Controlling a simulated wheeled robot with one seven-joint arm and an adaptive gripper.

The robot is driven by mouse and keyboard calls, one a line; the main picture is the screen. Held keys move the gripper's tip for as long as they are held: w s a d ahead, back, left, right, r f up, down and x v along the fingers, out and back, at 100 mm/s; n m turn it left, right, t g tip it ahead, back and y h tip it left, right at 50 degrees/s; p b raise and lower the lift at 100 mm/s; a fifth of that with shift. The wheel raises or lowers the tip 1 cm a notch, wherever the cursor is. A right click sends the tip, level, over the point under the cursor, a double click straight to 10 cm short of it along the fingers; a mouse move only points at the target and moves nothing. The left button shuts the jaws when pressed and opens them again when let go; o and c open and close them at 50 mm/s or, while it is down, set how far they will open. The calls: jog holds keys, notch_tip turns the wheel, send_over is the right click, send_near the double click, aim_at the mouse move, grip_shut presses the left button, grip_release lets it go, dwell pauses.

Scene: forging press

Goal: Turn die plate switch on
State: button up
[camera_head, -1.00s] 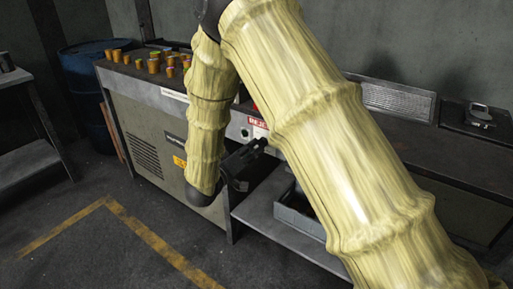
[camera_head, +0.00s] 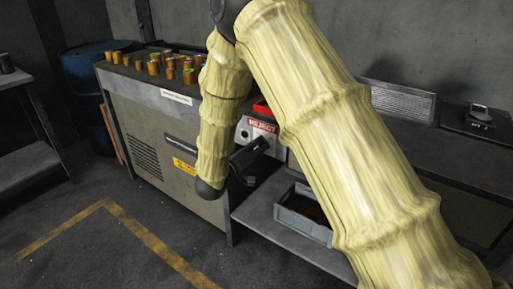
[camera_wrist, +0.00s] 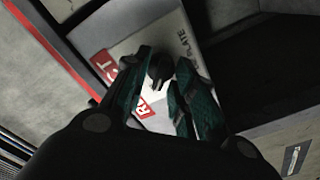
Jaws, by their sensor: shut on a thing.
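The die plate switch is a black knob (camera_wrist: 158,70) on a pale panel (camera_wrist: 140,48), beside lettering that reads PLATE, in the wrist view. My gripper (camera_wrist: 165,75) has its two teal-padded fingers on either side of the knob and is shut on it. In the head view my gripper (camera_head: 256,150) is at the front of the control panel (camera_head: 243,133), below and beside the red REJECT label (camera_head: 262,126). The knob itself is hidden there by the gripper and my arm. Its exact turn angle is hard to tell.
Several orange-brown cylinders (camera_head: 153,67) stand on the bench top at left. A grey bin (camera_head: 298,212) sits on the low shelf (camera_head: 262,213) under the panel. A blue barrel (camera_head: 82,70) stands behind. The floor in front is clear.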

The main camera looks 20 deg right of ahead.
jog(key=m+p, duration=0.1)
jog(key=m, duration=0.3)
jog(key=shift+r+m, duration=0.1)
jog(key=shift+m, duration=0.2)
jog(key=m, duration=0.5)
jog(key=shift+s+d, duration=0.1)
jog(key=m+b, duration=0.1)
jog(key=m, duration=0.4)
jog(key=shift+s+d+m+b, duration=0.1)
jog(key=shift+m+b, duration=0.5)
jog(key=shift+m, duration=1.1)
jog(key=o, duration=0.6)
jog(key=shift+o, duration=0.2)
